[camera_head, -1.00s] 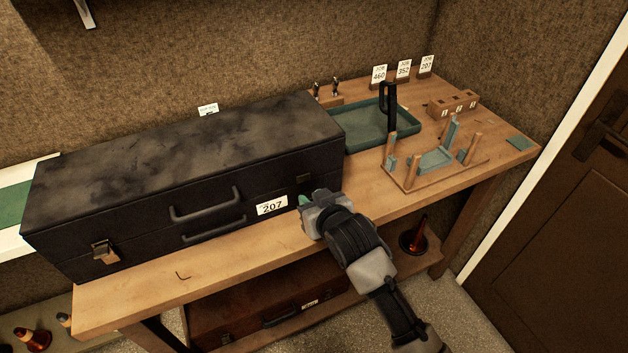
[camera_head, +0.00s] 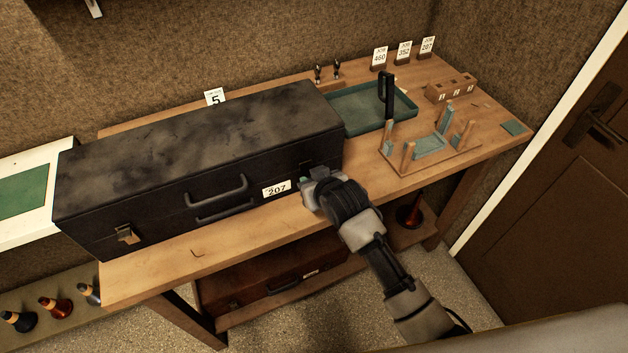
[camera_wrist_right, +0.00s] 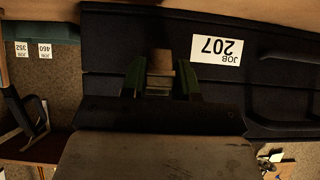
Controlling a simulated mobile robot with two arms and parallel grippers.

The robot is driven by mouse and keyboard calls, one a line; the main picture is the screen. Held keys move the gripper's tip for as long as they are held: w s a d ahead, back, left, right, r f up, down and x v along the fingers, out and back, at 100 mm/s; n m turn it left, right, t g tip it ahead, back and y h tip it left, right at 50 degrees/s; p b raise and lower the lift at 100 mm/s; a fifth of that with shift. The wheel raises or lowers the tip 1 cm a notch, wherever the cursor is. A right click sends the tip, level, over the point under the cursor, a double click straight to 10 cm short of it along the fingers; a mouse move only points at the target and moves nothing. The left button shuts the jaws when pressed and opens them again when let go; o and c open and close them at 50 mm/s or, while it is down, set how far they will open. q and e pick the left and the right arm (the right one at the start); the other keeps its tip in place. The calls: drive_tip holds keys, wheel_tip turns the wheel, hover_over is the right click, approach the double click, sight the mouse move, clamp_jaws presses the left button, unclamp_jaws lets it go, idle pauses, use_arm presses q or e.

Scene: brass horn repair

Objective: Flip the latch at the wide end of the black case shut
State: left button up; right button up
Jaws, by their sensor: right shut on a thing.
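The long black case (camera_head: 200,145) lies on the wooden bench with its lid down. A brass latch (camera_head: 127,234) shows at the left end of its front. My right gripper (camera_head: 308,182) is at the right end of the front, beside the 207 card. In the right wrist view its green fingertips (camera_wrist_right: 161,78) are shut on a second, brass-coloured latch (camera_wrist_right: 160,65) on the case front. The gripper hides this latch in the head view, and I cannot tell its exact angle. I cannot tell clearly which end is wider. My left gripper is out of view.
A green tray (camera_head: 403,103) and a wooden stand with pegs (camera_head: 428,163) are right of the case. A brown case (camera_head: 265,282) sits on the shelf below.

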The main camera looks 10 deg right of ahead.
drive_tip(key=o, duration=0.9)
drive_tip(key=b+v, duration=0.1)
drive_tip(key=v, duration=0.9)
drive_tip(key=shift+s+d+r, duration=0.1)
drive_tip(key=shift+s+r, duration=0.15)
